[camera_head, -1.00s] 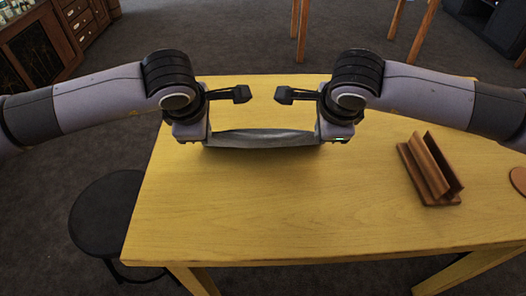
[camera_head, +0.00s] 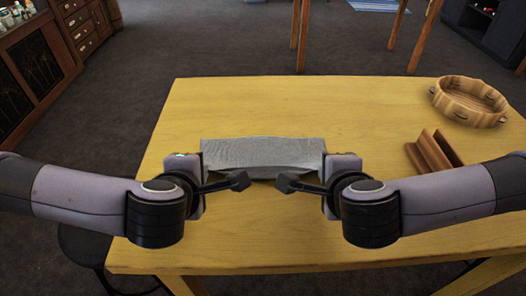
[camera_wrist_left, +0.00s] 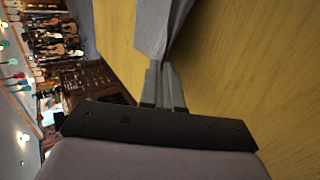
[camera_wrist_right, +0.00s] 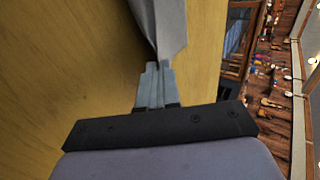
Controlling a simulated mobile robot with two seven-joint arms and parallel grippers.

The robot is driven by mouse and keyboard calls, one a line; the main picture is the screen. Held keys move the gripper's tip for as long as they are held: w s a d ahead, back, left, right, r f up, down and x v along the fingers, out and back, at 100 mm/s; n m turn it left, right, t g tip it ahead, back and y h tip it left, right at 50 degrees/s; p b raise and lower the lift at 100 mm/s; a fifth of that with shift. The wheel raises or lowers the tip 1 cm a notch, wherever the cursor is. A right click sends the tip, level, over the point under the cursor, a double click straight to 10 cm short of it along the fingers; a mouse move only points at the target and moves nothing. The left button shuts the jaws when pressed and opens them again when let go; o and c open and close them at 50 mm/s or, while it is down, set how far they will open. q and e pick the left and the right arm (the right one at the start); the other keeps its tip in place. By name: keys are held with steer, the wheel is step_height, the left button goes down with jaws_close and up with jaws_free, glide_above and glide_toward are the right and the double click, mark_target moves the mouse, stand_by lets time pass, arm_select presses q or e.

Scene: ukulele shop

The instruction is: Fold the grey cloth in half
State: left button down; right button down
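The grey cloth (camera_head: 262,152) spans the space between my two grippers over the yellow table. Its upper face shows as a wide strip, with a darker lower part beneath its near edge. I cannot tell how far it is folded or how much touches the table. In the left wrist view, my left gripper (camera_wrist_left: 162,68) has its fingers closed on a corner of the cloth (camera_wrist_left: 158,25). In the right wrist view, my right gripper (camera_wrist_right: 158,68) has its fingers closed on the opposite corner (camera_wrist_right: 168,25). The fingertips are hidden in the head view.
The yellow table (camera_head: 290,105) is bare behind the cloth. A brown wooden holder (camera_head: 432,152) stands to the right, with a round wooden tambourine (camera_head: 468,101) behind it. The dark stool (camera_head: 85,245) at lower left is partly hidden by my arm.

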arm_select(q)
steer(key=shift+s+f, duration=0.15)
arm_select(e)
steer(key=shift+s+f, duration=0.15)
arm_select(q)
steer(key=c, duration=1)
jaws_free()
arm_select(e)
steer(key=c, duration=1)
jaws_free()
arm_select(q)
steer(key=shift+r, duration=0.3)
arm_select(e)
steer(key=shift+s+r, duration=0.1)
steer(key=shift+r, duration=0.2)
arm_select(q)
steer(key=s+r, duration=0.4)
steer(key=r, duration=0.4)
steer(key=shift+r, duration=0.25)
arm_select(e)
steer(key=s+r, duration=0.4)
steer(key=r, duration=0.4)
steer(key=shift+r, duration=0.25)
